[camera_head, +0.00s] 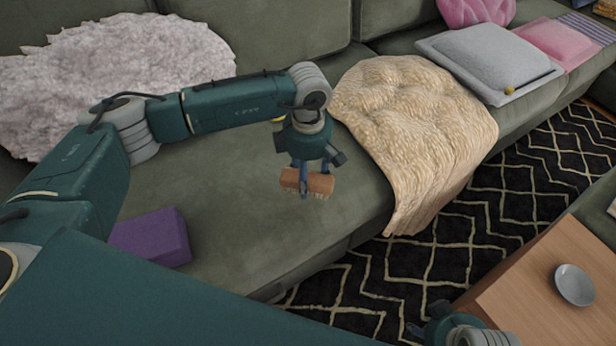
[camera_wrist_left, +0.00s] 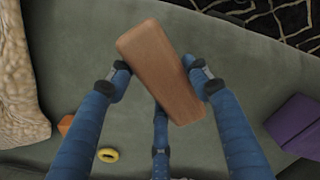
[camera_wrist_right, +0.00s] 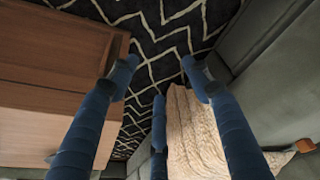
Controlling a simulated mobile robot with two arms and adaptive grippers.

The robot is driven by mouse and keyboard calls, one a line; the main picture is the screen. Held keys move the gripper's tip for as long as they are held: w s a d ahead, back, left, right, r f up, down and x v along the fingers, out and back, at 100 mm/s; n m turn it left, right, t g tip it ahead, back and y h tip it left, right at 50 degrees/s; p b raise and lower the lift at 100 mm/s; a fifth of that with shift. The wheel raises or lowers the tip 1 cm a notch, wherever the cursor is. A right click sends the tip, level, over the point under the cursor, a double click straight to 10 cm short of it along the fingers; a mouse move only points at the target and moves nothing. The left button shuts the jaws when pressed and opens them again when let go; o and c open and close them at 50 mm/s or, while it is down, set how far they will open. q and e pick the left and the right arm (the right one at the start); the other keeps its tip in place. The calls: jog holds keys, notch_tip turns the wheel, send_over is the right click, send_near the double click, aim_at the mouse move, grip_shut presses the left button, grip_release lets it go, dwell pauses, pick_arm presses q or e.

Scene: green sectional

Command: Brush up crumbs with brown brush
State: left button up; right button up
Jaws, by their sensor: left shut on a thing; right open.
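The brown brush (camera_head: 319,182) is held in my left gripper (camera_head: 303,172), above the green sofa seat. Its pale bristles face down in the head view. In the left wrist view the brush's brown back (camera_wrist_left: 160,70) lies slanted between the blue fingers. I cannot make out any crumbs on the seat. My right gripper (camera_head: 425,327) shows only partly at the bottom of the head view. In the right wrist view its fingers (camera_wrist_right: 158,72) are spread apart and empty, over the patterned rug.
A purple block (camera_head: 150,237) and a beige throw (camera_head: 415,115) lie on the sofa (camera_head: 235,215). A yellow ring (camera_wrist_left: 108,155) lies near an orange object (camera_wrist_left: 66,124). A wooden table (camera_head: 520,290) with a small plate (camera_head: 574,284) stands at lower right, beyond the rug (camera_head: 390,270).

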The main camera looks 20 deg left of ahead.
jog(key=shift+f, duration=0.1)
pick_arm(q)
jog(key=shift+r+p, duration=0.6)
jog(key=shift+r, duration=0.95)
pick_arm(e)
notch_tip(320, 180, down, 6)
jog(key=shift+w, duration=0.15)
jog(key=shift+a, duration=0.1)
